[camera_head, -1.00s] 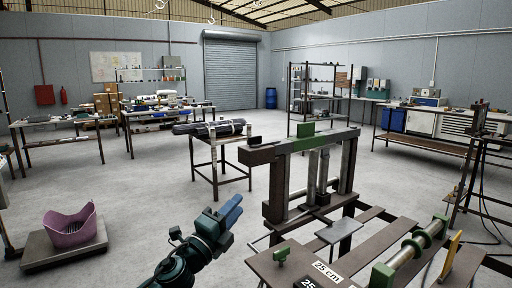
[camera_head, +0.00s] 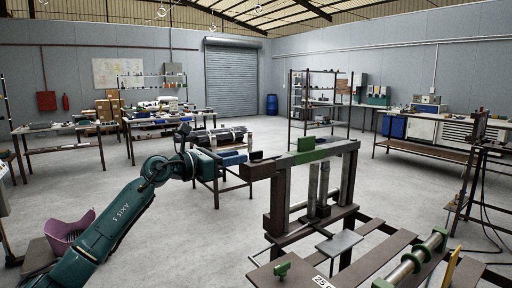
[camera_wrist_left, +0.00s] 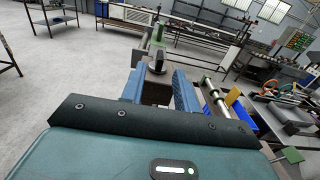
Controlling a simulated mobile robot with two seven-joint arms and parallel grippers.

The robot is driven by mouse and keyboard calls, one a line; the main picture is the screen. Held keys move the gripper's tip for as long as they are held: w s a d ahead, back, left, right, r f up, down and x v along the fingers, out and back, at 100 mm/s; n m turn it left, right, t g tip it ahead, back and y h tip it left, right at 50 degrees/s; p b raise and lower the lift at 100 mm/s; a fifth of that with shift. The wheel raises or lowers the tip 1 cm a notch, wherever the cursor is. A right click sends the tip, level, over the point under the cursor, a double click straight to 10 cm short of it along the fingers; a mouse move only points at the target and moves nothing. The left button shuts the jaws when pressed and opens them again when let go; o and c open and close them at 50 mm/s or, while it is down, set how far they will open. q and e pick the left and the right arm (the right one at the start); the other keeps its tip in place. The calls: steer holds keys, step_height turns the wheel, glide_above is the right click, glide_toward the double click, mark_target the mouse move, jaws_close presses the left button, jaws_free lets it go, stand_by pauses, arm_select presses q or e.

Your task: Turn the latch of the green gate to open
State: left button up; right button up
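The gate is a dark metal frame (camera_head: 274,205) with a green block (camera_head: 311,150) on its top bar; the green part also shows in the left wrist view (camera_wrist_left: 157,38). A small dark piece, which looks like the latch (camera_head: 256,155), stands on the left end of the bar; it also shows in the left wrist view (camera_wrist_left: 157,62). My left gripper (camera_head: 243,158) is at this left end, its blue fingers pointing along the bar. In the left wrist view my left gripper (camera_wrist_left: 158,70) is open, with the bar end and dark piece showing between its fingers; contact cannot be told. My right gripper is not in view.
A low bench with a roller (camera_head: 415,258) and a green knob (camera_head: 282,269) is at the front right. A table with dark rods (camera_head: 218,134) stands behind my left gripper. A pink bin (camera_head: 70,229) is at the left. Open floor lies between.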

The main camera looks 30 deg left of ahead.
mark_target(250, 155)
arm_select(q)
steer(key=p+x, duration=0.1)
steer(key=x, duration=0.6)
steer(key=shift+w+p, duration=0.15)
steer(key=shift+p, duration=0.25)
steer(key=shift+c, duration=0.4)
jaws_close()
